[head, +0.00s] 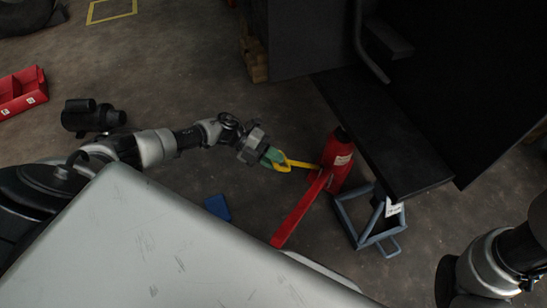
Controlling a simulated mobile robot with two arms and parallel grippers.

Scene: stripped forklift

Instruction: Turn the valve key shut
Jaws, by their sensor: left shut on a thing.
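A red bottle jack (341,160) stands on the floor right of centre, with a red handle bar (301,212) slanting down and left from its base. A yellow valve key (301,164) reaches from the jack's left side to my left gripper (274,157). My left gripper is shut on the key's outer end, with a green part at the grip. The key's far end meets the jack near the handle; its exact fit is too small to tell. My right arm shows at the lower right, but its gripper is out of view.
A dark forklift plate (385,135) overhangs just right of the jack. A blue-grey frame stand (357,232) with a white tag sits below it. A blue item (217,207) lies on the floor. A red bin (22,92) is at far left.

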